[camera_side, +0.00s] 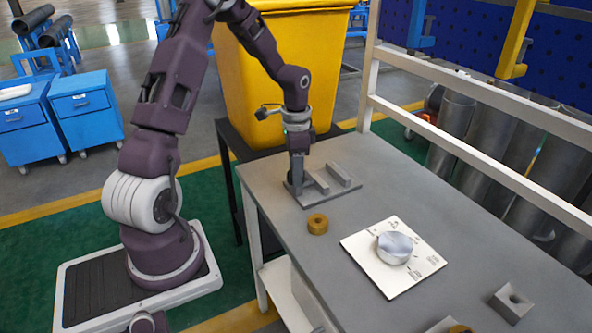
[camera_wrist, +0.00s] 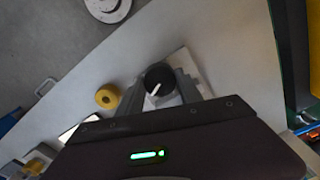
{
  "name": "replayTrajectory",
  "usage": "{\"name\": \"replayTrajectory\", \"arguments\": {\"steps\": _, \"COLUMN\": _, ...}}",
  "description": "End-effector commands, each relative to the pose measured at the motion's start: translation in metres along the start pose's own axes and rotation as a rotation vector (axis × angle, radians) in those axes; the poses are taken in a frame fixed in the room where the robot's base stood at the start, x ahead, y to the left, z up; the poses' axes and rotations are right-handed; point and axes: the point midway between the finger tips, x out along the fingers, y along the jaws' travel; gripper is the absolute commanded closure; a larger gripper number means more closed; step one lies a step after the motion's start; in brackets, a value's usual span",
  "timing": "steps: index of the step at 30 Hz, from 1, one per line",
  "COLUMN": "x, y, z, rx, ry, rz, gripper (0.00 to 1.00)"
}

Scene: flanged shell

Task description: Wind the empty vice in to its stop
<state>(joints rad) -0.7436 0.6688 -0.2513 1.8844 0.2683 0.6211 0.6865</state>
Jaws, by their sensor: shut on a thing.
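The grey vice (camera_side: 341,176) stands near the table's back left corner. In the side view its two upright grey bars show a gap between them with nothing in it. In the wrist view a round black knob (camera_wrist: 159,77) with a white pointer line sits at the vice's end. My gripper (camera_side: 296,184) points straight down over that end. It is shut on the black knob, with its grey fingers on either side in the wrist view (camera_wrist: 158,92). The fingers hide most of the knob in the side view.
A brass ring (camera_side: 317,223) lies just in front of the vice. A white plate (camera_side: 365,250) with a silver dial (camera_side: 395,247) lies further right. A grey block with a hole (camera_side: 512,302) is near the front right. A white rail frame (camera_side: 470,95) runs along the back edge.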

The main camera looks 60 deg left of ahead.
Motion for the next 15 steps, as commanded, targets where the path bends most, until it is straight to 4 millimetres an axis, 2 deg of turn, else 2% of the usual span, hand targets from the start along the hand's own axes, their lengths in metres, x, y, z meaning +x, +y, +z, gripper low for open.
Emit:
{"name": "replayTrajectory", "arguments": {"steps": 6, "x": -0.0010, "y": -0.0009, "z": -0.0004, "rx": 0.174, "ry": 0.002, "rz": -0.002, "gripper": 0.98}}
{"name": "replayTrajectory", "arguments": {"steps": 15, "x": -0.0008, "y": -0.0007, "z": -0.0004, "rx": 0.344, "ry": 0.001, "rz": -0.002, "gripper": 0.98}}
